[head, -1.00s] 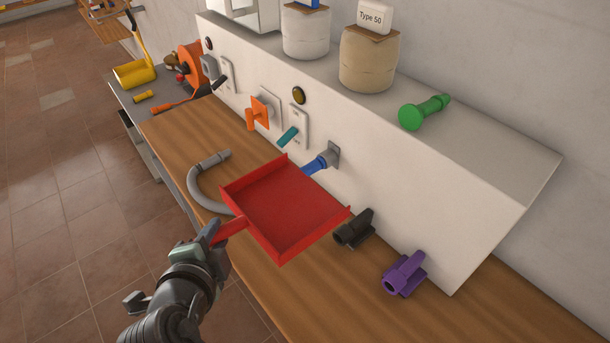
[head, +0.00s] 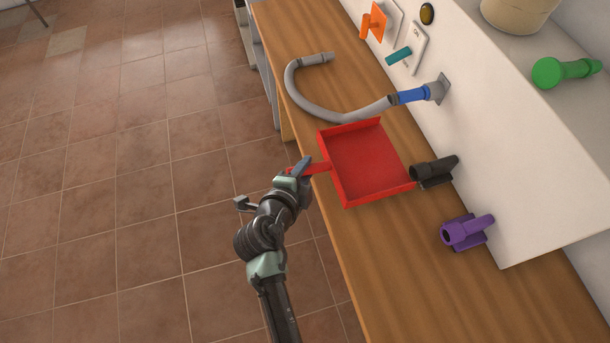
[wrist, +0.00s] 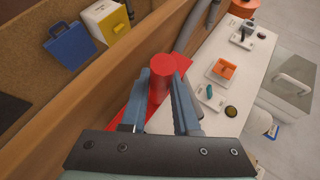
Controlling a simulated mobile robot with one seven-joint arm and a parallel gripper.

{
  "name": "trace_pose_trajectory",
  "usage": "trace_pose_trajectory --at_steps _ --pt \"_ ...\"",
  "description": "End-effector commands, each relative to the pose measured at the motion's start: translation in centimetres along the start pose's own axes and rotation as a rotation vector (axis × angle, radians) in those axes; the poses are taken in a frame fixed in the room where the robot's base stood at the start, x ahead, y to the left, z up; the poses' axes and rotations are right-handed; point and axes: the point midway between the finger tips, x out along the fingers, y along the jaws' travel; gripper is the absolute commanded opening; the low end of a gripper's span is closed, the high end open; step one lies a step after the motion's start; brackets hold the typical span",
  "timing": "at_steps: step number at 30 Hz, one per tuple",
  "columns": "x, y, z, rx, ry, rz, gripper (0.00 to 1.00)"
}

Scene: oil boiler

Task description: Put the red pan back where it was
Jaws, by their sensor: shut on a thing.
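The red pan (head: 365,160) is a shallow square tray with a raised rim and a short handle on its left. In the head view it is over the wooden counter, beside the black nozzle piece; whether it touches the counter I cannot tell. My gripper (head: 302,170) is shut on the pan's handle near the counter's front edge. In the wrist view the two fingers of my gripper (wrist: 168,75) sit on both sides of the red handle (wrist: 160,78). The pan's body is mostly hidden there.
The wooden counter (head: 430,290) is clear at the front right. A grey hose with a blue end (head: 412,96) curves behind the pan. A black piece (head: 435,172) and a purple piece (head: 466,232) stand right of it. The white sloped housing (head: 520,160) bounds the back.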

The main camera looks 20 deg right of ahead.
Motion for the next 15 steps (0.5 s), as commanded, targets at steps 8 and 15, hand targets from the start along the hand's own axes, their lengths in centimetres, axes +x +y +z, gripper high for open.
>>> trace_pose_trajectory --at_steps 8,15 --pt "1.8 2.8 0.8 -0.003 -0.001 -0.001 0.00" --pt "1.8 2.9 0.8 -0.002 -0.001 -0.001 0.00"
